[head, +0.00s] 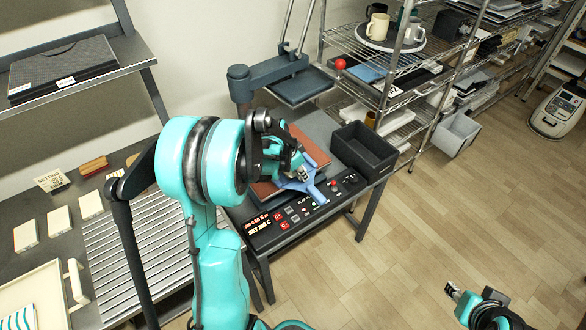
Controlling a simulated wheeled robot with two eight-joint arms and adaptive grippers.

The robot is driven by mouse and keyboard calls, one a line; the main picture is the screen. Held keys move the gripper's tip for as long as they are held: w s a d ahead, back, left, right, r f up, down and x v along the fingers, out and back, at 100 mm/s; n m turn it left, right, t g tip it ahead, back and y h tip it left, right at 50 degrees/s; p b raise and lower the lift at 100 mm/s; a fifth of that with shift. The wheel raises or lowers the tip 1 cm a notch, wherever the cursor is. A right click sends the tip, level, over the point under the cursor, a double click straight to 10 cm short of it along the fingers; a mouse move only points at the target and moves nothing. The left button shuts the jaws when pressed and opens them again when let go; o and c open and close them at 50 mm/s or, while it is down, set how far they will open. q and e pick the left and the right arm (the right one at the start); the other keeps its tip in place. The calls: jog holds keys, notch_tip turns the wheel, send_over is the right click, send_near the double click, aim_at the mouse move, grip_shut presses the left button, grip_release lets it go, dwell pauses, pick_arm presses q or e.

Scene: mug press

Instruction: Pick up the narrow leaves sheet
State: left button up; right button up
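I cannot make out a sheet with narrow leaves in the head view. A sheet with teal wavy stripes (18,318) shows in part at the bottom left, in a cream tray (40,290). My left gripper (298,168) is over the brown pad of the heat press (318,157), close to a light blue piece (305,187) lying there. Its fingers are partly hidden by my arm, and I cannot tell whether they are apart or hold anything. My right gripper (453,291) is low at the right, above the floor, away from the tables; its finger opening is too small to judge.
A wire rack (385,75) with mugs stands at the back. The left bench holds several small white boxes (58,220) and a ribbed metal surface (140,245).

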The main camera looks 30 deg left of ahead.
pick_arm(q)
grip_shut()
